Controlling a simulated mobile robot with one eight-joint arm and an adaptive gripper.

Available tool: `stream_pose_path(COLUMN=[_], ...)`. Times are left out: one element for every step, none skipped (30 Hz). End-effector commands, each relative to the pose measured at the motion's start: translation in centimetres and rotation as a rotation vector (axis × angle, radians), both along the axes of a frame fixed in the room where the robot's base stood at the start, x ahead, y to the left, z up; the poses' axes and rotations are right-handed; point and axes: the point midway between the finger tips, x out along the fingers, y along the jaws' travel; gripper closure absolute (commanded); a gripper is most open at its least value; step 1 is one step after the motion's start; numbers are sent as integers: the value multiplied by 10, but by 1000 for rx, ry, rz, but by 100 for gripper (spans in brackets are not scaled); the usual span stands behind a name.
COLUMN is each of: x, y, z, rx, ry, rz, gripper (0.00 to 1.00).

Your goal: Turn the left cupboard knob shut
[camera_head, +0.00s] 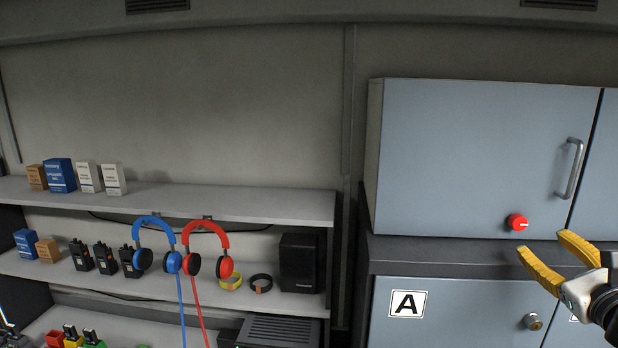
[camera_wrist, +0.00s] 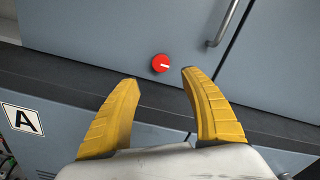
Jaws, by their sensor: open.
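The left cupboard knob (camera_head: 517,222) is a round red knob with a white pointer mark, low on the grey-blue left cupboard door (camera_head: 470,150). In the head view its mark points to the right. The knob also shows in the wrist view (camera_wrist: 161,63), beyond and between the fingertips. My gripper (camera_head: 548,245) has two yellow fingers, spread open and empty, just below and to the right of the knob in the head view. In the wrist view my gripper (camera_wrist: 158,80) points toward the knob, apart from it.
A metal door handle (camera_head: 570,168) stands out right of the knob. A dark ledge (camera_head: 430,250) runs under the cupboard, above a lower door with an A label (camera_head: 407,303) and a round lock (camera_head: 532,321). Shelves (camera_head: 200,200) with headphones, radios and boxes are at left.

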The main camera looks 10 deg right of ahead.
Motion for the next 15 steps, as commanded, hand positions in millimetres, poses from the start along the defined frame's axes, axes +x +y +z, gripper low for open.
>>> stream_pose_path(x=[2, 5, 10, 14, 19, 27, 33, 39, 47, 53, 59, 67, 72, 77, 83], y=[-2, -3, -4, -4, -5, -6, -8, -10, -11, -13, -14, -16, -18, -19, -20], z=[2, 2, 1, 1, 1, 1, 1, 1, 1, 1, 2, 2, 1, 1, 1], rx=[6, 8, 9, 8, 7, 7, 6, 6, 6, 5, 5, 5, 5, 4, 4], ry=[-5, -6, -6, -5, -5, -5, -5, -4, -5, -4, -4, -4, -4, -4, -3], rz=[-2, -2, 0, 0, 0, 2, 2, 1, 3, 2, 2, 3, 1, 1, 2], gripper=[46, 46, 46, 46, 46, 46, 46, 46, 46, 46, 46, 46, 46, 46, 46])
